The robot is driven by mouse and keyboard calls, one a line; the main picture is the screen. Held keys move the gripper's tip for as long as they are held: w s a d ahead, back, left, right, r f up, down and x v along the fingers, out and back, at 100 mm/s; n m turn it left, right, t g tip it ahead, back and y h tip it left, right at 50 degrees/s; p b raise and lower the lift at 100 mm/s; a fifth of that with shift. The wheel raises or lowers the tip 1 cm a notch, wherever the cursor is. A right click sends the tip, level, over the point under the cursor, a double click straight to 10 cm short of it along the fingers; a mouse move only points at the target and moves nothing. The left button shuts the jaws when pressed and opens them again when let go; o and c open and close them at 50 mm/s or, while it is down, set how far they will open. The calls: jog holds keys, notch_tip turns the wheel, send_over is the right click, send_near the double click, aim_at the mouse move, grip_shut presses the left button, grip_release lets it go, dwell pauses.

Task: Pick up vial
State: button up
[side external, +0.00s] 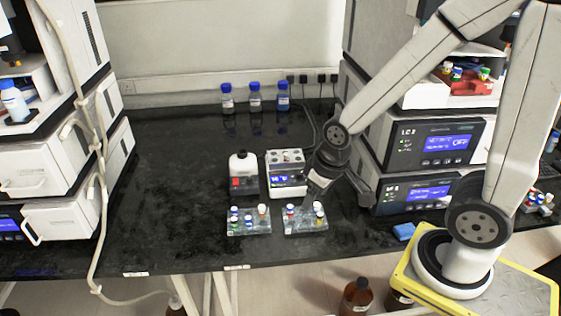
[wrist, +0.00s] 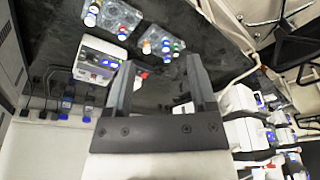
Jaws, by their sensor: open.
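Two clear racks hold small vials with coloured caps. In the side view the left rack (side external: 262,229) and the right rack (side external: 292,230) stand near the bench's front edge. The left rack's vials (wrist: 166,45) show just beyond the fingertips; the right rack's vials (wrist: 93,14) are at the upper left. Which vial is meant I cannot tell.
A small white instrument (side external: 285,181) and a white bottle with a red label (side external: 243,173) stand behind the racks. Blue-capped bottles (side external: 255,98) line the wall. Instrument stacks flank the bench. The bench left of the racks (side external: 170,190) is clear.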

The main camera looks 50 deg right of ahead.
jog(key=m+t, duration=0.3)
jog(key=m, duration=3.3)
send_near(287, 154)
jog(key=f, duration=0.2)
jog(key=shift+w, duration=0.25)
jog(key=shift+x, duration=1.25)
